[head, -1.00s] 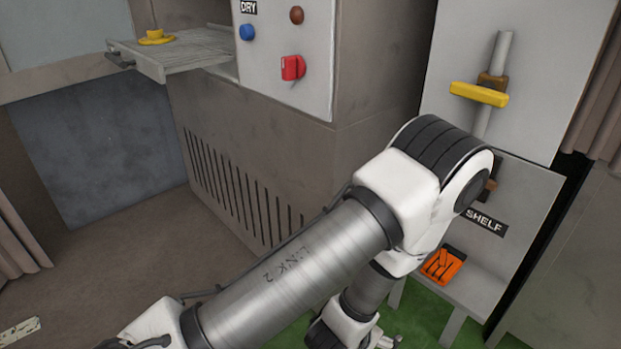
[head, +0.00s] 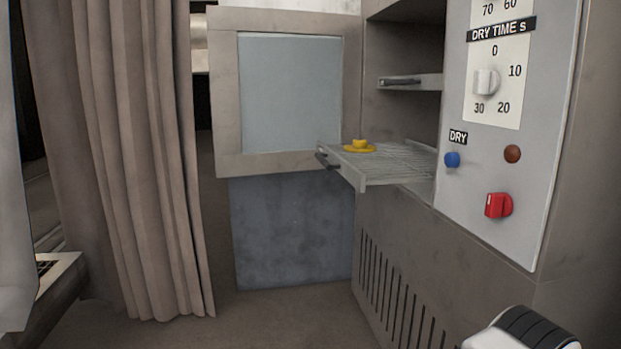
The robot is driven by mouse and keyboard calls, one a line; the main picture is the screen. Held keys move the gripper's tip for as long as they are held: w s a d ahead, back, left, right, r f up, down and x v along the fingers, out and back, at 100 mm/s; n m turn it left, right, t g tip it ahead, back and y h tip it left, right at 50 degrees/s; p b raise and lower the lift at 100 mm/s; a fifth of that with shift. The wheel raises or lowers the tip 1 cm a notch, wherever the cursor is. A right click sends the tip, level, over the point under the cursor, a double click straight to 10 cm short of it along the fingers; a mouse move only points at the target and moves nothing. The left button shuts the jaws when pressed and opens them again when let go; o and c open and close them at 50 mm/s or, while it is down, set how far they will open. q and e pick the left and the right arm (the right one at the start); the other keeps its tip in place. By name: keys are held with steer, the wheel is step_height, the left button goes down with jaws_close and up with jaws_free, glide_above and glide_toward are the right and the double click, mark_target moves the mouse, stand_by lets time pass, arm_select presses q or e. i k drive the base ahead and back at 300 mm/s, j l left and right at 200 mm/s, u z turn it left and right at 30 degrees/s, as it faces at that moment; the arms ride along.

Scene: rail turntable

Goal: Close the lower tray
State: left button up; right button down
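The lower tray (head: 400,166) is a grey wire rack pulled out of the open drying cabinet, with a dark handle (head: 327,161) on its front edge. A yellow round piece with a raised knob (head: 360,146) sits on the tray near its front. The upper tray (head: 410,82) is inside the cabinet above it. Neither of my grippers is in the head view; only a piece of my arm shows at the bottom right corner, well below the tray.
The cabinet door (head: 226,90), with a glass pane, stands open left of the trays. The control panel (head: 535,130) has a white timer dial (head: 486,82), a blue button (head: 452,160), a brown-red lamp (head: 512,154) and a red switch (head: 498,205). A brown curtain (head: 130,150) hangs at left. Floor before the cabinet looks clear.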

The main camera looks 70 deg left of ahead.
mark_target(410, 161)
steer(key=u, duration=2.1)
steer(key=i+j+z, duration=0.2)
steer(key=z, duration=0.25)
steer(key=i+j+z, duration=0.1)
steer(key=j+z, duration=0.2)
steer(key=z, duration=0.2)
steer(key=i+j+z, duration=0.1)
steer(key=j+z, duration=0.2)
steer(key=z, duration=0.15)
